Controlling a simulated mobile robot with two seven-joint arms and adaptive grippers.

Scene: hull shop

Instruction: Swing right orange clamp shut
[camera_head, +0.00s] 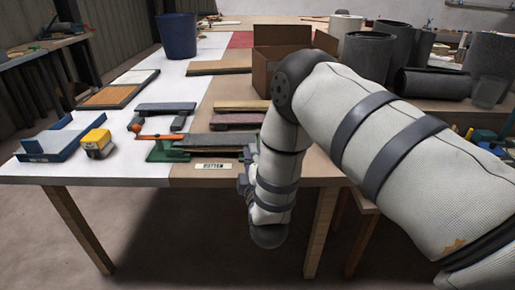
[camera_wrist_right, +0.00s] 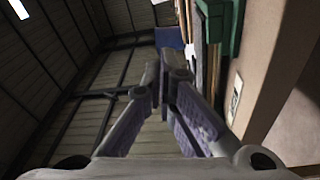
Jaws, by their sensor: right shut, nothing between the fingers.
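An orange clamp bar (camera_head: 158,137) lies across the front of the white table, with a round orange end (camera_head: 135,127) at its left. It sits by a green base (camera_head: 165,154) at the table's front edge. A green part (camera_wrist_right: 222,25) also shows at the top of the right wrist view. My right gripper (camera_head: 243,172) is at the front edge, to the right of the green base and apart from it. In the right wrist view its fingers (camera_wrist_right: 166,78) meet with nothing between them. Which clamp is the right one, and whether it is open, I cannot tell.
A lettered label (camera_head: 213,166) lies at the front edge. A blue tray (camera_head: 45,153) and a yellow tool (camera_head: 97,142) stand at the left. Grey and brown strips (camera_head: 238,119) lie behind. A cardboard box (camera_head: 267,60) and a blue bin (camera_head: 177,36) stand farther back.

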